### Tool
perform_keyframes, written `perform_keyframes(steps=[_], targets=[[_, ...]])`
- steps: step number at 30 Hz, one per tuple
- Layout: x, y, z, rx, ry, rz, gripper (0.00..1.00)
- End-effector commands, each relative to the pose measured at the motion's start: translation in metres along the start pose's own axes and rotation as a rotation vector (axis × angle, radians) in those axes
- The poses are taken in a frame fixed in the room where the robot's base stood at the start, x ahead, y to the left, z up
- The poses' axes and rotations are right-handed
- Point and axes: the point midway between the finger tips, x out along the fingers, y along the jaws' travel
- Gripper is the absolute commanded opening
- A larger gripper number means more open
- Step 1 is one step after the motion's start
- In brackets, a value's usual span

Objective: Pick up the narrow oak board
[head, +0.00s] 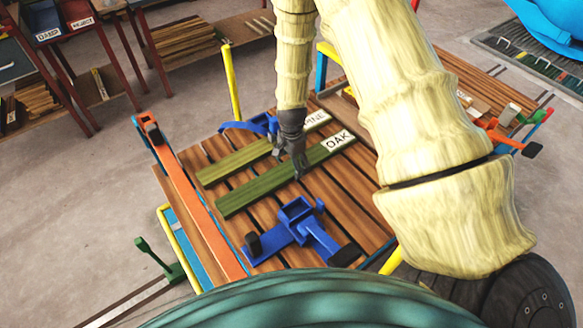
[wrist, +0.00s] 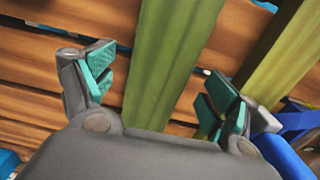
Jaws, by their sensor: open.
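The oak board (head: 248,195) is a narrow green plank marked OAK, lying across the brown slatted table. A similar green board (head: 225,168), marked PINE, lies roughly parallel behind it. My gripper (head: 299,170) points down over the oak board, left of its label. In the wrist view my gripper (wrist: 160,88) is open, with its teal-padded fingers on either side of a green board (wrist: 170,60), which appears to be the oak one. The other green board (wrist: 285,45) passes at right, behind the right finger. I cannot tell whether the fingers touch the board.
A blue clamp (head: 297,228) stands on the slats in front of the oak board. Another blue clamp (head: 258,125) is beyond the pine board. An orange bar (head: 190,200) runs along the table's left side. Shelves with lumber (head: 185,42) stand at the back left.

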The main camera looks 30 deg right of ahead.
Motion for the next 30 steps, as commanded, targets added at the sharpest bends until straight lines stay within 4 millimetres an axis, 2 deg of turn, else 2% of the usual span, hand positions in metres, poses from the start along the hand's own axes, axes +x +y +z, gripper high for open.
perform_keyframes(steps=[6,15,17,27,28,30], targets=[[0.015,0.000,0.000,-0.001,0.000,0.000,0.88],[0.018,0.000,0.000,0.000,0.000,0.000,0.88],[0.018,0.000,0.000,0.000,0.000,0.000,0.78],[0.017,0.000,0.000,0.000,0.000,-0.001,0.16],[0.017,0.000,0.000,0.000,0.000,-0.001,0.12],[0.017,-0.001,0.000,0.000,0.000,-0.002,0.12]])
